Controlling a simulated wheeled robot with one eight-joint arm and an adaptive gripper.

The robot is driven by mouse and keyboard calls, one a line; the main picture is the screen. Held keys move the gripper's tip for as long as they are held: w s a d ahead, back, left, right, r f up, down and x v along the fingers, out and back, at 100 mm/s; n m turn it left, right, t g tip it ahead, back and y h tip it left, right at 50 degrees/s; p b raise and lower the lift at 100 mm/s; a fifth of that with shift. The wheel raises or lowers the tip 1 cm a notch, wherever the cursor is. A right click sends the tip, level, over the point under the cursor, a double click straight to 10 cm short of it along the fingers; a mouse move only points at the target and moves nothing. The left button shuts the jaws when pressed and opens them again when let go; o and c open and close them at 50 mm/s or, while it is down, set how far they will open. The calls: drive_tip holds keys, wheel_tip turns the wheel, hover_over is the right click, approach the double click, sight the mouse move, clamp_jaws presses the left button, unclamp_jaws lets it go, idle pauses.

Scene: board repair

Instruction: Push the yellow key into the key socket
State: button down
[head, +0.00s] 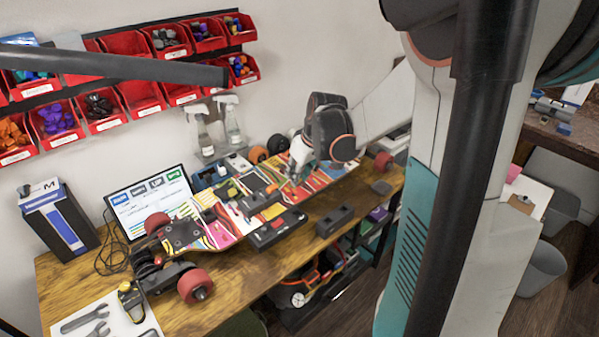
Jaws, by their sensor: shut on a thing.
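My gripper (294,172) is small in the head view, pointing down over the right part of a colourful long board (325,177) on the wooden table. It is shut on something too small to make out. I cannot pick out the yellow key for certain; its place may be hidden at the fingertips. The key socket is also not clear from here. Several dark modules sit on and beside the board, among them a black box with a red mark (276,229) in front of it and a yellow-and-black part (228,190) to the left of my gripper.
A lit screen (152,203) and a blue-black box (62,225) stand at the left. Red wheels (195,286) and tools on white paper (98,320) lie at the front left. Spray bottles (233,125) stand behind the board, below red wall bins (55,119).

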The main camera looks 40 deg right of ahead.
drive_tip(key=shift+f, duration=0.1)
drive_tip(key=shift+f+b, duration=3.8)
drive_tip(key=shift+f, duration=1)
drive_tip(key=shift+f+b, duration=1.3)
drive_tip(key=shift+f, duration=0.4)
idle(0.3)
drive_tip(key=c, duration=1.4)
unclamp_jaws()
drive_tip(key=shift+o, duration=0.2)
drive_tip(key=shift+o, duration=1.4)
drive_tip(key=shift+r, duration=0.15)
